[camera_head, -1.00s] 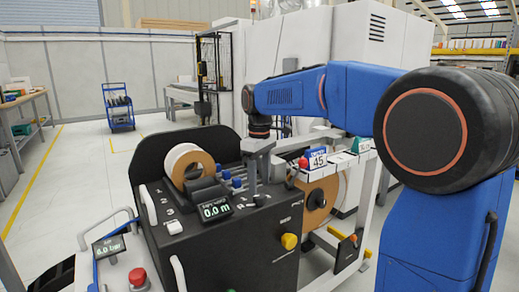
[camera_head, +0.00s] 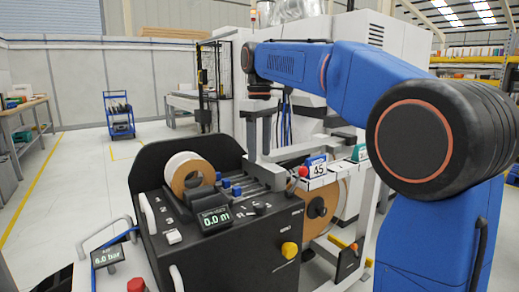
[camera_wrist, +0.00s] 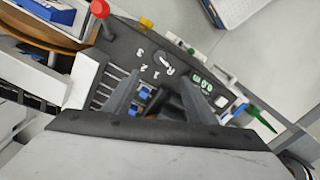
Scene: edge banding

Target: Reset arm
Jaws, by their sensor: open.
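My gripper (camera_head: 260,152) points down above the black edge banding machine (camera_head: 245,245), near the back of its top. Its two grey fingers are apart with nothing between them; they also show in the wrist view (camera_wrist: 158,76). The selector knob (camera_head: 260,208) and the display reading 0.0 m (camera_head: 214,217) are in front of and below it. The blue-tipped levers (camera_head: 237,190) stand just left of it, and the red knob (camera_head: 303,171) is to its right. My blue arm reaches in from the right.
A white and brown roll (camera_head: 188,174) sits on the machine's left, and a large brown roll (camera_head: 320,210) hangs on its right side. A blue cart (camera_head: 119,115) stands on the open floor behind.

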